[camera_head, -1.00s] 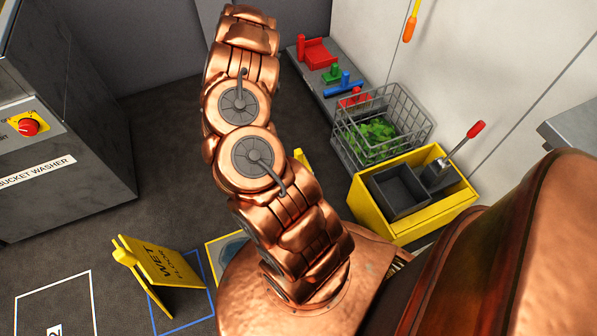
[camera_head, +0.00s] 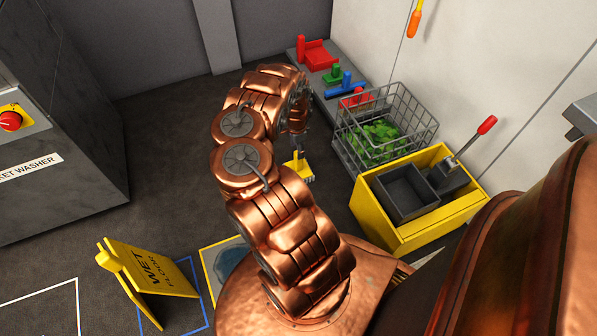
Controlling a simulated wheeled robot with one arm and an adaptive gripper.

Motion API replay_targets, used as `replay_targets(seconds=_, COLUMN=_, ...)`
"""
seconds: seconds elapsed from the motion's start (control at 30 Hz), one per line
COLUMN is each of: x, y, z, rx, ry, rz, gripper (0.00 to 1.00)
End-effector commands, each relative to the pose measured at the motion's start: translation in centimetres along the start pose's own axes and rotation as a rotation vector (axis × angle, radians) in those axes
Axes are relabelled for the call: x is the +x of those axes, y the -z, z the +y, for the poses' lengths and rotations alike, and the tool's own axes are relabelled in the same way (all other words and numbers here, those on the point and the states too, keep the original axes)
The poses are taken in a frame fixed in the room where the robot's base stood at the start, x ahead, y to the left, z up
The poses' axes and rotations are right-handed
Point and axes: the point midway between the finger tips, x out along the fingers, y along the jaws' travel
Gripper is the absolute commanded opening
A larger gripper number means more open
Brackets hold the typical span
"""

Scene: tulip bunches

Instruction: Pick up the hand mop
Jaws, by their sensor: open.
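My gripper (camera_head: 299,143) shows only as a thin grey part under the copper wrist, close above the yellow tool. It is open. Whether its fingers touch or surround the tool is hidden.
A yellow mop bucket (camera_head: 385,227) with a red-handled lever (camera_head: 487,125) stands right, beside a wire basket (camera_head: 343,128) of green leaves. A grey shelf behind holds red, green and blue tools. A wet-floor sign (camera_head: 155,268) and bucket washer (camera_head: 70,165) stand left, with open floor between.

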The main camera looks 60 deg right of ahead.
Motion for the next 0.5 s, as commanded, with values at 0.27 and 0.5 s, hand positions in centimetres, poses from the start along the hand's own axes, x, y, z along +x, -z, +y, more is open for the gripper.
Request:
replay_targets(seconds=0.27, x=2.8, y=0.7, z=0.0, rx=0.001, ry=-0.001, rz=0.0, gripper=0.65)
replay_targets(seconds=0.5, x=5.2, y=0.7, z=-0.1, rx=0.0, ry=0.001, rz=-0.001, gripper=0.65)
